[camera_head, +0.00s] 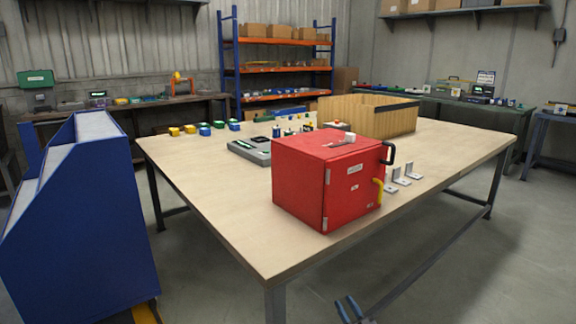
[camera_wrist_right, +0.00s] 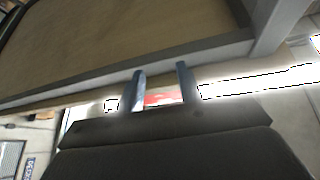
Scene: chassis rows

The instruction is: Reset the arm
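My right gripper (camera_head: 348,308) shows at the bottom edge of the head view, below and in front of the table's near edge. Its two bluish fingers stand apart. In the right wrist view the fingers (camera_wrist_right: 160,84) are also spread, with nothing held between them. A red and white patch shows in the gap, beyond the fingers. The rest of my right arm is mostly out of the head view. My left gripper is not in either view.
A wooden table (camera_head: 215,205) bears a red box (camera_head: 300,190) near its front edge, small metal brackets (camera_head: 402,180), a wooden bin (camera_head: 375,122) and a grey case (camera_head: 250,150). A blue slanted rack (camera_head: 100,220) stands left. Open floor (camera_head: 500,270) lies right.

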